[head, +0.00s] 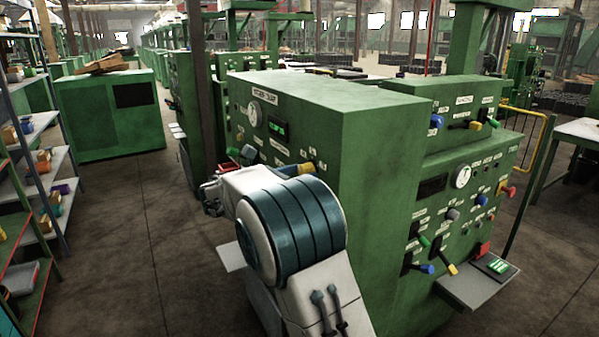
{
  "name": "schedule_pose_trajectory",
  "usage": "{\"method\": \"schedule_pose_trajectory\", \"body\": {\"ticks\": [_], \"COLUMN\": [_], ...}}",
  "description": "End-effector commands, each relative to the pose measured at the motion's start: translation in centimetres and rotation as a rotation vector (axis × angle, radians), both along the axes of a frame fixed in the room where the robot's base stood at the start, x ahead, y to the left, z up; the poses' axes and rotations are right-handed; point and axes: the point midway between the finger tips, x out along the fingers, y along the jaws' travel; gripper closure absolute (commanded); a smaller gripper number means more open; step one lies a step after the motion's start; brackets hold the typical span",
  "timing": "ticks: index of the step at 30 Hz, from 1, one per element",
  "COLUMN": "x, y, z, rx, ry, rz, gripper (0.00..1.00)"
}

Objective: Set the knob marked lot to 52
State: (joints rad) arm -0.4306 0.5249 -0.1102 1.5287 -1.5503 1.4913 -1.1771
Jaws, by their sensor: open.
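The labels on the green cabinets are too small to read, so I cannot tell which knob is marked lot. A yellow handle (304,169) sticks out low on this panel, just behind my arm. My gripper (208,196) is small in view, in front of the panel's lower left part. It looks empty and open, partly hidden by my white and teal arm, which also covers the lower panel.
A second panel on the right has a gauge (462,177), coloured levers and a red knob (508,191). A grey shelf (462,295) juts out below it. Storage racks (42,182) line the left edge. A green cabinet (105,135) stands behind the open floor (130,255).

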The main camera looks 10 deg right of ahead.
Motion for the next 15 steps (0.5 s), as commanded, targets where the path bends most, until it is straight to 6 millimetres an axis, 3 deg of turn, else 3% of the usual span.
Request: {"method": "schedule_pose_trajectory", "body": {"ticks": [11,15], "x": [0.29,0.28], "y": [-0.68,-0.67], "z": [-0.03,-0.02], "rx": [0.000,0.000], "ry": [0.000,0.000], "rz": [0.001,0.001], "gripper": [0.41,0.74]}}
